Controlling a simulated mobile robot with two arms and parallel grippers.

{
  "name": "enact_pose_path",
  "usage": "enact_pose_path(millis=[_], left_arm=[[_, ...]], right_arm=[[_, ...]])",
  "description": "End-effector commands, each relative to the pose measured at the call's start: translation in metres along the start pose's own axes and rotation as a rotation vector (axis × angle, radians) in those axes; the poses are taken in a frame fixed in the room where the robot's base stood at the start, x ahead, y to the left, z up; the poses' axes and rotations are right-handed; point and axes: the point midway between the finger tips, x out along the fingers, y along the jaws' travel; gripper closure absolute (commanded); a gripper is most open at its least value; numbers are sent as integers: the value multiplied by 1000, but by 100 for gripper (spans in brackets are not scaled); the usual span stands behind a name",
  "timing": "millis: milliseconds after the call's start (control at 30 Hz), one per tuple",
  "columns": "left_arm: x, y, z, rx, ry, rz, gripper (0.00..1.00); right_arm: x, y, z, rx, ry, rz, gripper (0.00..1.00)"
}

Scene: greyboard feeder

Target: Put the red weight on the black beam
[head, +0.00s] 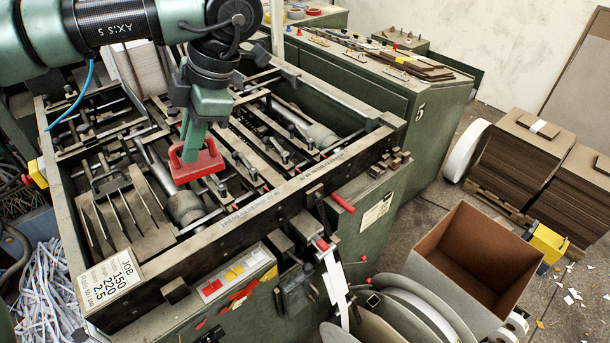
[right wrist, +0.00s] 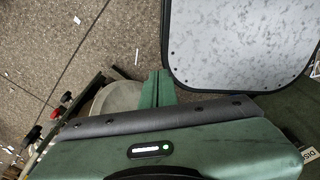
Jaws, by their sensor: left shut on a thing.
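The red weight (head: 207,163) is in the head view, left of the picture's middle, over the open top of the green machine. My left gripper (head: 192,143) points down and is shut on the red weight. The black beam (head: 272,208) runs slantwise along the machine's near side, with a worn top edge and pale lettering. The weight shows behind the beam and apart from it in the picture; its exact height is hard to tell. My right gripper (right wrist: 157,88) shows only in the right wrist view, with its green fingers together and nothing visible between them.
Rods, bars and clamps fill the machine's open top. An open cardboard box (head: 466,262) and board stacks (head: 515,165) stand on the floor at right.

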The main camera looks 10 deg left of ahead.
Motion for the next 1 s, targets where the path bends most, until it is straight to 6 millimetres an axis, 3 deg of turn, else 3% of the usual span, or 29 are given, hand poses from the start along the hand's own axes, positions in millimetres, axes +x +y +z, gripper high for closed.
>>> enact_pose_path(millis=[133,367,1000], left_arm=[[-13,6,-16,-156,31,-63,100],[-10,6,-17,-193,40,-80,100],[117,-22,35,-189,40,-82,100]], right_arm=[[-2,5,-2,-2,2,6,100],[-1,12,-4,-1,5,15,100],[3,13,-5,-1,8,15,100]])
